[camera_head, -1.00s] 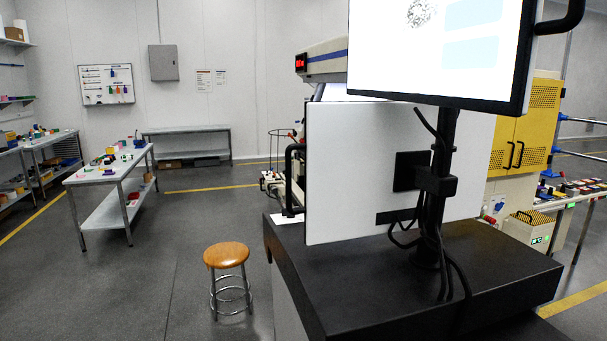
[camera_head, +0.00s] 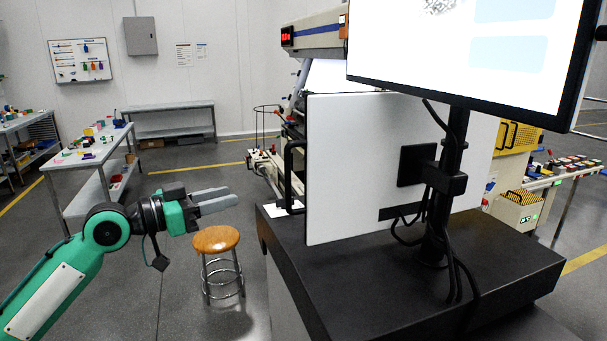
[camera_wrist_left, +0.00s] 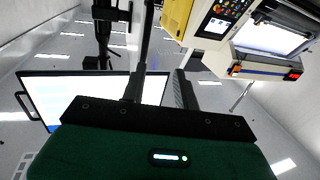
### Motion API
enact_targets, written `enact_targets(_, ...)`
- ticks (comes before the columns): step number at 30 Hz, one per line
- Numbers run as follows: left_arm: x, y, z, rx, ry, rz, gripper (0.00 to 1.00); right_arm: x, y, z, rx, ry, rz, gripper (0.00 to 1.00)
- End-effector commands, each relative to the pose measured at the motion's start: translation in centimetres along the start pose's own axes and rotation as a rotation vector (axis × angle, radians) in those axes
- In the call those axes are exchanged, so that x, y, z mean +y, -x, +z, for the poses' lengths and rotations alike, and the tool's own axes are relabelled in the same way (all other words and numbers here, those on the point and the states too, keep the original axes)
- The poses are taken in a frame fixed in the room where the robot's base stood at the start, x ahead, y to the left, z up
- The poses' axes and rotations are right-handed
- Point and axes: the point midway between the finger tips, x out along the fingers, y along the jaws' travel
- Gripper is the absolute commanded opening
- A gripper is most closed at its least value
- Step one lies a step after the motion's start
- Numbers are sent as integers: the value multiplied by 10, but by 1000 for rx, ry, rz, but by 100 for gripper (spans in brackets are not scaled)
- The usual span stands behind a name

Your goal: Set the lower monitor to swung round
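The lower monitor (camera_head: 345,190) shows its plain pale back in the head view, with a black handle (camera_head: 289,175) at its left edge. A black bracket (camera_head: 418,166) joins it to the black pole (camera_head: 448,190). My left gripper (camera_head: 229,198) is left of the handle, apart from it, with its grey fingers pointing right and nothing held. In the left wrist view the fingers (camera_wrist_left: 160,90) stand apart with a gap between them. A lit screen (camera_wrist_left: 85,97) with a handle shows there; I cannot tell which monitor it is. My right gripper is out of view.
The upper monitor (camera_head: 465,45) hangs on the same pole, screen towards me. The pole stands on a black-topped bench (camera_head: 350,290). A wooden-seated stool (camera_head: 216,240) stands beyond my left gripper. Cluttered tables (camera_head: 90,160) are at the left; open floor lies between.

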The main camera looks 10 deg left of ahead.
Motion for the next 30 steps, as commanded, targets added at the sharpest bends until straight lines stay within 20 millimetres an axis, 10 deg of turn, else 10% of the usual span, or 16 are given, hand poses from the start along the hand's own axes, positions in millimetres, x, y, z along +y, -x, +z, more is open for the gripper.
enact_targets(8,22,-7,-20,4,-22,46,30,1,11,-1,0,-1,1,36)
enact_targets(30,26,-124,-19,4,-22,43,30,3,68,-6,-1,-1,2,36)
